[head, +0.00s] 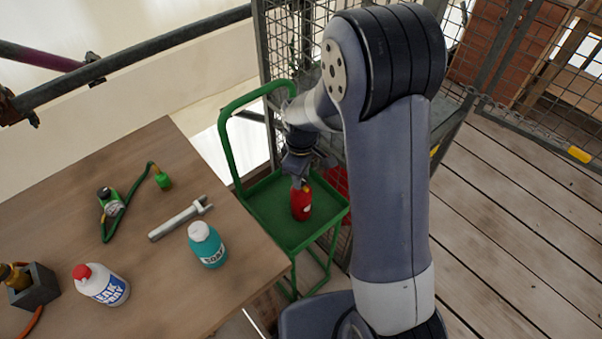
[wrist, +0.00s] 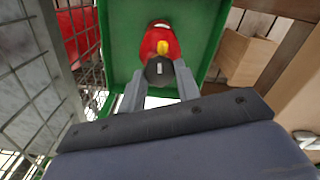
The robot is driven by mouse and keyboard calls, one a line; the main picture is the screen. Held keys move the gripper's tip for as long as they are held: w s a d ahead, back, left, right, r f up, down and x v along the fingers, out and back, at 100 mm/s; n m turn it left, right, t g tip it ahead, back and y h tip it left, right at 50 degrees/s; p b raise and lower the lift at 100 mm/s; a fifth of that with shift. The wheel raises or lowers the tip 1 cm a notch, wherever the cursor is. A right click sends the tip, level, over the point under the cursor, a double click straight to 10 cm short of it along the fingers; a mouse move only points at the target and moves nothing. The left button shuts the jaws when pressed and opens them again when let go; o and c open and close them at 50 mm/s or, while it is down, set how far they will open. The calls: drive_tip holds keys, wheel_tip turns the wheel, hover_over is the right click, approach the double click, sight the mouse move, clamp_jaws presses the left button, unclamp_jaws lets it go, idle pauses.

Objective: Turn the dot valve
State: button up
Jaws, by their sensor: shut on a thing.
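A small red cylinder (head: 301,205) stands on the green cart's tray, with a yellow part (wrist: 162,47) on its side. At its top is a dark round knob (wrist: 158,71) with a pale mark, apparently the valve. My gripper (head: 299,183) points down over the cylinder. In the wrist view my gripper (wrist: 159,82) has its two fingers on either side of the knob, shut on it. The red body (wrist: 158,33) shows beyond the knob. The finger contact is too small to see in the head view.
The green cart (head: 265,205) has a raised handle at its left. A wooden table (head: 150,260) holds a soap bottle (head: 207,245), a leak spray bottle (head: 101,285), a wrench (head: 180,218) and a green hose with a gauge (head: 113,206). Mesh fencing (head: 295,45) stands close behind.

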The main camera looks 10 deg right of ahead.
drive_tip(key=shift+m, duration=0.3)
drive_tip(key=m, duration=0.3)
drive_tip(key=shift+m+b, duration=0.35)
drive_tip(key=shift+m, duration=0.05)
drive_tip(key=m, duration=0.5)
drive_tip(key=shift+m+b, duration=0.3)
drive_tip(key=m, duration=0.5)
drive_tip(key=shift+m+b, duration=0.3)
drive_tip(key=shift+m, duration=2.1)
drive_tip(key=o, duration=1)
drive_tip(key=shift+c, duration=0.2)
drive_tip(key=shift+r, duration=0.1)
